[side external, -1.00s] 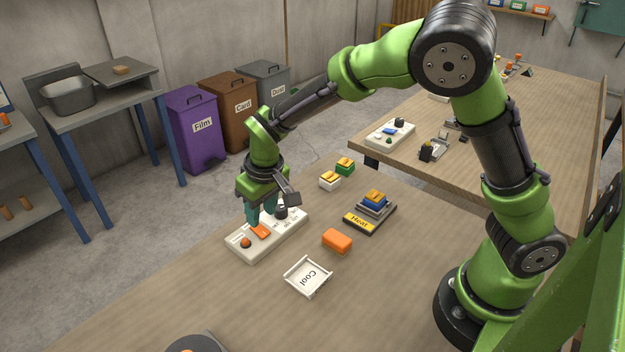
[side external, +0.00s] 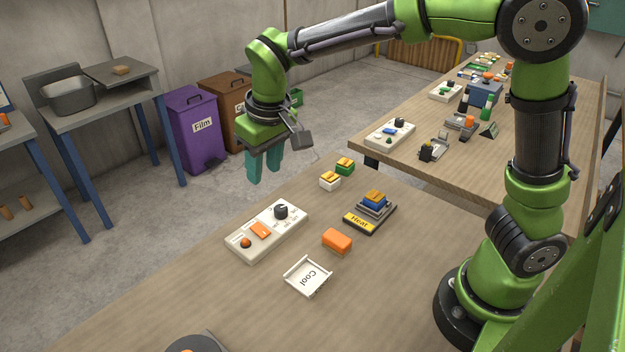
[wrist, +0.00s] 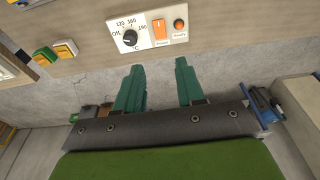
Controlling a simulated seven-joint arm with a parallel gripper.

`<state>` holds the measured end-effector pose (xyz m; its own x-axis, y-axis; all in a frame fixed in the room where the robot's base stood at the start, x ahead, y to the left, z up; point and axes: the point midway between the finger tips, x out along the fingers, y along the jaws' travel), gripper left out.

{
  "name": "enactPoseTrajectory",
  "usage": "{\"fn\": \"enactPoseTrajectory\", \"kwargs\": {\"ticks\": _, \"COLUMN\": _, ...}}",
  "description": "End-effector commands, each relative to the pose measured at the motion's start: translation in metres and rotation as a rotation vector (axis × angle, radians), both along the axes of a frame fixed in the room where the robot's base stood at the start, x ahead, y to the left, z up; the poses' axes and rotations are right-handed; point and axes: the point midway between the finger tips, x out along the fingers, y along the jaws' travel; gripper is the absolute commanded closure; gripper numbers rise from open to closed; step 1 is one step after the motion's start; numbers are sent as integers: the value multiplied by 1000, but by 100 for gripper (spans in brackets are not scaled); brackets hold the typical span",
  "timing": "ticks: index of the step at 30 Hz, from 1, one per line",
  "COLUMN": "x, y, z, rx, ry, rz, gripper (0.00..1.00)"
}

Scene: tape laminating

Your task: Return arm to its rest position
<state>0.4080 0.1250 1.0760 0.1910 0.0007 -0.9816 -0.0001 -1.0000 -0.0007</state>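My gripper (side external: 263,172) hangs in the air at the table's far left edge, fingers down. It is well above and clear of the white control box (side external: 258,243). In the wrist view the green fingers of my gripper (wrist: 157,72) are apart with nothing between them, so it is open and empty. The control box (wrist: 148,15) shows beyond the fingertips, with its black dial (wrist: 130,38), orange switch (wrist: 160,30) and small orange lamp (wrist: 179,24). My arm is raised and stretched out over the table.
On the table are the Heat station (side external: 357,221) with a blue and orange stack (side external: 375,199), an orange block (side external: 337,240), the white Cool tray (side external: 301,284), and white-yellow (side external: 330,180) and green-yellow (side external: 345,166) blocks. A second table stands behind. Film (side external: 196,130) and brown bins stand beyond.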

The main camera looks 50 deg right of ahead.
Motion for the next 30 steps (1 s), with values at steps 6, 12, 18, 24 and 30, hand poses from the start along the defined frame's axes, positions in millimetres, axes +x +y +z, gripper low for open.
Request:
{"fn": "enactPoseTrajectory", "kwargs": {"ticks": 6, "x": -25, "y": 3, "z": -12, "rx": 62, "ry": 17, "rz": 0, "gripper": 62}}
{"fn": "enactPoseTrajectory", "kwargs": {"ticks": 12, "x": -78, "y": -21, "z": 7, "rx": 236, "ry": -32, "rz": -69, "gripper": 62}}
{"fn": "enactPoseTrajectory", "kwargs": {"ticks": 18, "x": -132, "y": -50, "z": 28, "rx": 334, "ry": -171, "rz": -158, "gripper": 62}}
{"fn": "enactPoseTrajectory", "kwargs": {"ticks": 24, "x": -167, "y": -75, "z": 36, "rx": 331, "ry": -319, "rz": -247, "gripper": 62}}
{"fn": "enactPoseTrajectory", "kwargs": {"ticks": 30, "x": -173, "y": -91, "z": 48, "rx": 313, "ry": -402, "rz": -305, "gripper": 62}}
